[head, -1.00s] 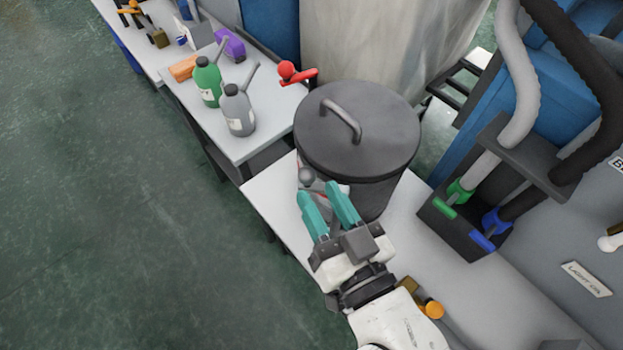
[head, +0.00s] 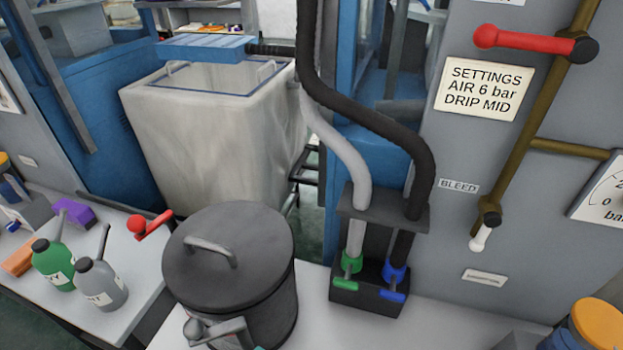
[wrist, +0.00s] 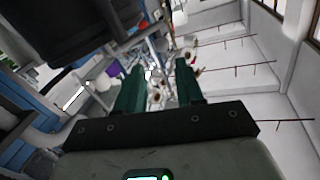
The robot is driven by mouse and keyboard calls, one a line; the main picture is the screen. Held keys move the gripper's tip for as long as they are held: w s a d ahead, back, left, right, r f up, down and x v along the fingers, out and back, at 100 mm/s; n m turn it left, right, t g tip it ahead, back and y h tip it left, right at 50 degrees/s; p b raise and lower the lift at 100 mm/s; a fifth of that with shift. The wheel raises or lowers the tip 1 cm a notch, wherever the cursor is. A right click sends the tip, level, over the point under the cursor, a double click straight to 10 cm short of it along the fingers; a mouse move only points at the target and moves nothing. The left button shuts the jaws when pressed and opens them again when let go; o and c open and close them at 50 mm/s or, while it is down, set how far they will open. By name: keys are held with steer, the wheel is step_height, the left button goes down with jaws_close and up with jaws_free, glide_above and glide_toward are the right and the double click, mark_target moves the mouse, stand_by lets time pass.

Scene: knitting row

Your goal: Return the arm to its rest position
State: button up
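My gripper (wrist: 160,70) shows in the wrist view. Its two teal fingers stand apart, with nothing held between them. Beyond the fingers are a white wall and blurred, distant clutter, seen at a tilt. In the head view almost none of my arm shows; only a tiny teal bit appears at the bottom edge, in front of the dark lidded bin (head: 228,262). Where my gripper is relative to the bench cannot be told exactly.
The bin stands on a white bench beside a black hose holder (head: 368,290). A grey metal fitting (head: 213,330) is before the bin. Green (head: 52,264) and grey (head: 100,284) bottles stand left. An orange-lidded jar (head: 597,325) is at lower right. A grey panel rises behind.

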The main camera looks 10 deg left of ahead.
steer(key=w+d+f+m+h+p, duration=0.25)
steer(key=d+f+h, duration=0.4)
steer(key=d, duration=0.35)
steer(key=w+d+f+m+h+p, duration=0.15)
steer(key=d+f+m+h, duration=0.3)
steer(key=d+f, duration=0.5)
steer(key=s+d+f+m+g+h, duration=0.2)
steer(key=s+d, duration=0.3)
steer(key=d, duration=0.3)
steer(key=s+d+f+m+g+h, duration=0.2)
steer(key=s+d, duration=0.4)
steer(key=d, duration=0.3)
steer(key=shift+d+m+g+h+p, duration=0.3)
steer(key=shift+m+g+h, duration=0.3)
steer(key=shift+h, duration=0.5)
steer(key=shift+a, duration=0.1)
